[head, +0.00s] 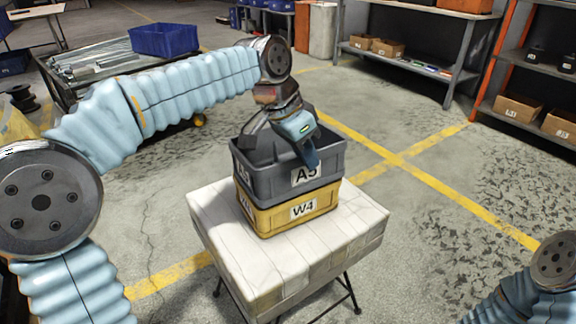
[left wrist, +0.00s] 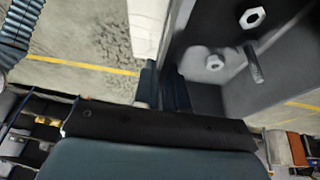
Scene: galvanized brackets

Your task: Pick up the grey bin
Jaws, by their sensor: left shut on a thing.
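The grey bin (head: 268,180), labelled A5, sits upright on top of a yellow bin (head: 273,221) labelled W4. My left gripper (head: 311,156) reaches down from above and is shut on the grey bin's front rim, towards the right end. In the left wrist view the fingers (left wrist: 163,90) close on the wall of the grey bin (left wrist: 205,95), whose inside holds nuts and a bolt. The finger tips inside the bin are partly hidden. My right gripper is out of view; only part of its arm shows at the lower right.
Both bins stand on a pale, block-like stand (head: 240,270) with thin black legs. A cart (head: 90,65) with metal bars and a blue bin (head: 163,40) is at the back left. Shelves (head: 420,65) stand at the back right. The floor around the stand is clear.

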